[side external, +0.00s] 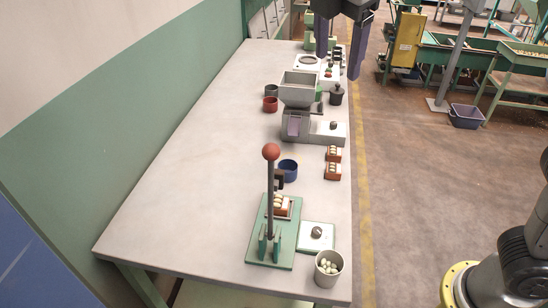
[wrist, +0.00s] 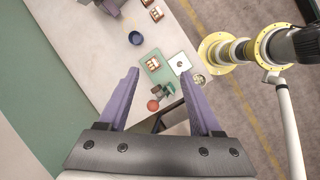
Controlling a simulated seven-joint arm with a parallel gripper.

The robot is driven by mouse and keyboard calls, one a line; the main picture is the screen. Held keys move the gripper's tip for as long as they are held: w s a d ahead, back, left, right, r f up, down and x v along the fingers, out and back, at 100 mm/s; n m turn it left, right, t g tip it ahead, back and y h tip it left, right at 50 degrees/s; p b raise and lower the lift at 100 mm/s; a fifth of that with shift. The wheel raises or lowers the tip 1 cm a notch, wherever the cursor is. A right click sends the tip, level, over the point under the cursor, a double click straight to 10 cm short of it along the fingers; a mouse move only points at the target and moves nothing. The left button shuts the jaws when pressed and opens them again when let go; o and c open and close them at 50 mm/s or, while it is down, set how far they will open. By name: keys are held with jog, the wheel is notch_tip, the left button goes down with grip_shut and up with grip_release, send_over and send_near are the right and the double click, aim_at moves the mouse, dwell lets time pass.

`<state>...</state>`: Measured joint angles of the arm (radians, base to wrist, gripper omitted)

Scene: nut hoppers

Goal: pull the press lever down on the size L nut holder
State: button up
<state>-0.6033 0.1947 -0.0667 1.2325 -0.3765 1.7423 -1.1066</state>
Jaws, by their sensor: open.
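The press lever (side external: 269,200) stands upright on a green base plate (side external: 284,253) near the table's front end, topped by a red ball knob (side external: 271,152). A brown nut holder (side external: 283,208) with pale nuts sits behind the lever on that base; no size mark is readable. My gripper (side external: 338,67) is open and empty, high over the far end of the table, well away from the lever. In the wrist view, the red knob (wrist: 152,105) and the holder (wrist: 153,64) show between and beyond my open fingers (wrist: 159,72).
A blue cup (side external: 288,167) stands behind the press. A white plate with a knob (side external: 317,236) and a cup of nuts (side external: 328,268) are to its right. The table's left side is clear.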

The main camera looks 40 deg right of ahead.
jog(key=w+a+f+n, duration=0.2)
jog(key=a+f, duration=0.1)
jog(key=a, duration=0.5)
jog(key=n, duration=0.1)
send_near(274, 159)
jog(key=x, duration=0.4)
jog(key=w+x, duration=0.1)
jog(key=x, duration=0.8)
jog(key=shift+w+d+r, duration=0.2)
jog(key=shift+d, duration=0.05)
grip_shut()
